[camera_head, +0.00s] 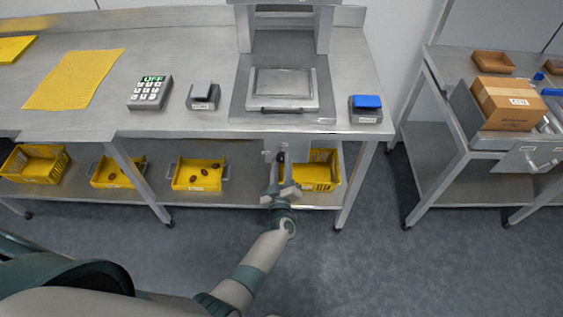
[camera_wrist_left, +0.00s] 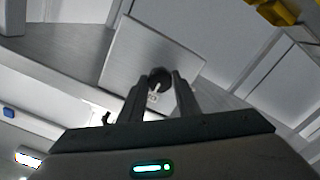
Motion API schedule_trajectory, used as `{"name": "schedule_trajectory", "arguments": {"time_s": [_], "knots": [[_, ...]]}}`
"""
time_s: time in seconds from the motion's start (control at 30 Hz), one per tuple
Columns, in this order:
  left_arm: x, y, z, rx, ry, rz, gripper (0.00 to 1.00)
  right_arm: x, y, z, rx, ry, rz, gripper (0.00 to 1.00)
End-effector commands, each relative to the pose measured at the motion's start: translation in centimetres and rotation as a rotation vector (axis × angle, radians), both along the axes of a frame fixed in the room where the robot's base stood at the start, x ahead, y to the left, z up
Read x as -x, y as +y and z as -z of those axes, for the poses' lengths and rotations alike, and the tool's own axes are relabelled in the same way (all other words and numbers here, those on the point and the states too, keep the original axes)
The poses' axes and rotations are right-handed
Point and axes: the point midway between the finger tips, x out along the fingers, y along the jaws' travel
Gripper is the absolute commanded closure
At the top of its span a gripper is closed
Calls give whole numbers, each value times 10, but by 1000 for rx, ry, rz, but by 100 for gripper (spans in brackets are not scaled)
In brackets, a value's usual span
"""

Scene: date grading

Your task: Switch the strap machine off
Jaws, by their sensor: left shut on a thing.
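A dark round knob (camera_wrist_left: 159,80) with a pale pointer mark sits on a square grey metal plate (camera_wrist_left: 125,55) in the left wrist view. A small printed label (camera_wrist_left: 153,97) lies just below it. In the head view the plate hangs under the bench's front edge, below the grey press-like machine (camera_head: 283,84). My left gripper (camera_head: 281,158) reaches up to this plate. In the left wrist view its two fingers (camera_wrist_left: 160,88) are closed on either side of the knob and partly hide it. My right gripper is not in view.
The bench (camera_head: 210,60) carries a keypad with a green display (camera_head: 150,92), a grey device (camera_head: 203,96) and a blue-topped device (camera_head: 366,108). Yellow crates (camera_head: 200,174) stand on the lower shelf. A second bench at the right holds a cardboard box (camera_head: 508,102). Open floor lies in front.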

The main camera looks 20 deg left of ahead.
Motion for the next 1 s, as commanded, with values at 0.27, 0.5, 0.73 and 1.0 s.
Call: {"name": "schedule_trajectory", "arguments": {"time_s": [0.27, 0.5, 0.73, 1.0], "knots": [[1, -1, 3, -24, 13, 3, 93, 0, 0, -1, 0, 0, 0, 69], [1, -1, 3, -24, 13, 3, 93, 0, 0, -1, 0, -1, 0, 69], [1, -1, 2, -23, 10, 1, 52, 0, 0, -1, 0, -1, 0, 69], [1, 0, 1, -24, 8, 1, 52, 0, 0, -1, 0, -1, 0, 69]]}}
